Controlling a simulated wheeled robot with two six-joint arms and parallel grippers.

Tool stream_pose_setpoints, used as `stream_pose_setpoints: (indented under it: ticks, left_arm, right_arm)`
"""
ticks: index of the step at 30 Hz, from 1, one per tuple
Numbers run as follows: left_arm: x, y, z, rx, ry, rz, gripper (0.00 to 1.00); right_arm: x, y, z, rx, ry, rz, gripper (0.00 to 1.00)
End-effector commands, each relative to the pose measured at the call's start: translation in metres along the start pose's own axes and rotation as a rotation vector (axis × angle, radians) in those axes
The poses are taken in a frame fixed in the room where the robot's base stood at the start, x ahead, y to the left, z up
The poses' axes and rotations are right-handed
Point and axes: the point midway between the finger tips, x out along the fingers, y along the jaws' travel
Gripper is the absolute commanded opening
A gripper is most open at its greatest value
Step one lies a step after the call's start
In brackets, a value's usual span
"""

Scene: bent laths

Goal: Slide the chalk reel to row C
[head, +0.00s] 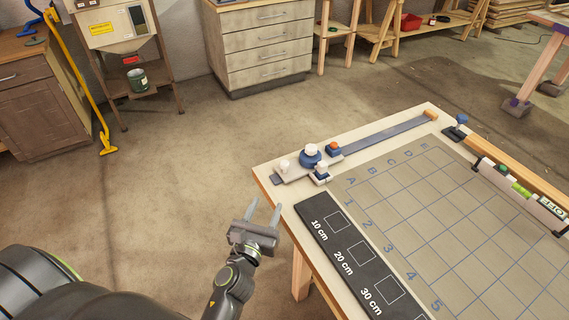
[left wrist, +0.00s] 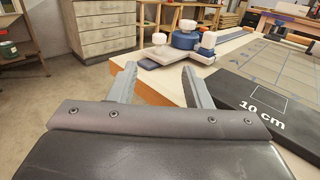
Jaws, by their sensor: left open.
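A round blue body with a white knob, which I take for the chalk reel (head: 311,157), sits at the near end of a long grey strip by the table's far left edge. It also shows in the left wrist view (left wrist: 185,40). A gridded mat (head: 420,190) carries letters A to E along its far side and numbers along its left side; the letter C (head: 388,169) is beyond the reel to the right. My left gripper (head: 265,203) is open and empty, just off the table's left edge, short of the reel. My right gripper is not in view.
A white knob (head: 284,166), a white-capped blue clamp (head: 321,171) and an orange-topped blue block (head: 333,148) crowd the reel. A black board with centimetre marks (head: 343,262) lies along the left table edge. A level (head: 520,191) lies at the right.

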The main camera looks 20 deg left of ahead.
Motion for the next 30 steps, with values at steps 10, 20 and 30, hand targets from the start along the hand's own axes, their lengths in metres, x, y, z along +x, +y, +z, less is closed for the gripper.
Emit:
stream_pose_setpoints:
  ticks: [10, 20, 30]
  left_arm:
    - [0.055, 0.0, 0.001, -0.001, -0.001, -0.001, 0.45]
    - [0.116, 0.0, -0.001, -0.004, 0.0, -0.001, 0.45]
    - [0.161, 0.0, -0.002, -0.005, 0.001, -0.001, 0.45]
  right_arm:
    - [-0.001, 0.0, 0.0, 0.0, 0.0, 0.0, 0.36]
    - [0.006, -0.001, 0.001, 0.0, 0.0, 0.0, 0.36]
    - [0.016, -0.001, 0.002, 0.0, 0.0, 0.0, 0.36]
